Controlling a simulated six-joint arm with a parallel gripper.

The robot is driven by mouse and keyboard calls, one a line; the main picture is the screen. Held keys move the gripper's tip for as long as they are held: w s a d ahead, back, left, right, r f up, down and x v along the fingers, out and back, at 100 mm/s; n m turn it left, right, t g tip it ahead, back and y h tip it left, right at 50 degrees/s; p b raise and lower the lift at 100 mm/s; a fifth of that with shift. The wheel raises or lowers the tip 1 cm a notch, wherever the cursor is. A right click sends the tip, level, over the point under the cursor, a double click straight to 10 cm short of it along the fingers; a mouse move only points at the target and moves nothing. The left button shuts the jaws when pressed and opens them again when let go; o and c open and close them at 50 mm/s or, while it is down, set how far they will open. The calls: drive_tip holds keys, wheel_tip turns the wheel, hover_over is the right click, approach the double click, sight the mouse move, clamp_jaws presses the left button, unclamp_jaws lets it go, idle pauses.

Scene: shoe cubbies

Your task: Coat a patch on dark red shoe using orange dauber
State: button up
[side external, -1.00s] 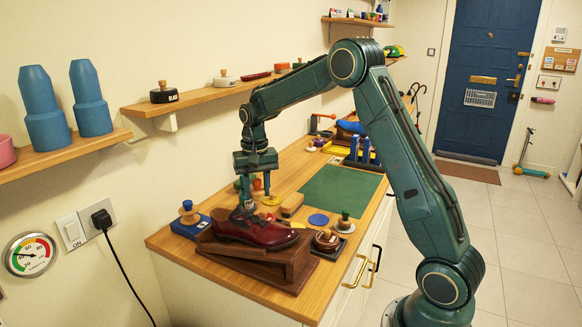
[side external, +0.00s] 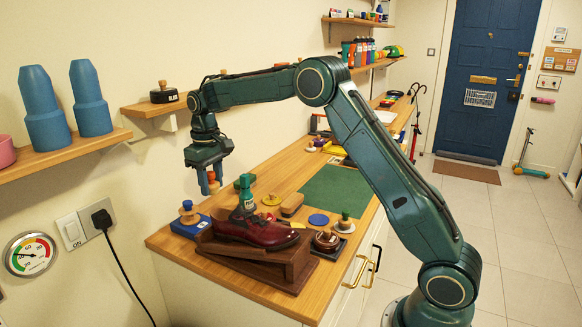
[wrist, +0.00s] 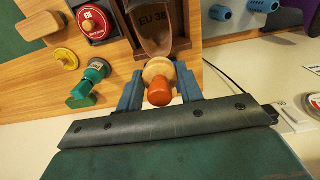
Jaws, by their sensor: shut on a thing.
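The dark red shoe (side external: 258,231) rests tilted on a brown wooden stand (side external: 290,268) at the near end of the counter. The wrist view shows a brown insole marked "EU 38" (wrist: 155,20). My gripper (side external: 209,188) is in the air to the left of the shoe's upper edge. Its blue fingers are shut on the orange dauber (side external: 213,182), which shows an orange end and pale wooden part in the wrist view (wrist: 159,93). The dauber's far end is hidden. I cannot make out a coated patch on the shoe.
A green bottle-like object (side external: 246,190) stands just behind the shoe. A blue tin with a knobbed dauber (side external: 188,219) is to its left. The green mat (side external: 337,190) has free room.

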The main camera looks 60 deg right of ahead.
drive_tip(key=shift+s+r+m, duration=0.4)
drive_tip(key=shift+s+m, duration=0.25)
drive_tip(key=shift+m, duration=0.05)
drive_tip(key=s+a+r+m, duration=0.1)
drive_tip(key=s+m, duration=0.7)
drive_tip(key=s, duration=0.1)
drive_tip(key=s+a+r+m, duration=0.2)
drive_tip(key=s+m, duration=0.6)
drive_tip(key=s, duration=0.1)
drive_tip(key=shift+s+r+m, duration=0.25)
drive_tip(key=shift+s+m, duration=0.05)
drive_tip(key=shift+s, duration=0.05)
drive_tip(key=shift+f, duration=0.1)
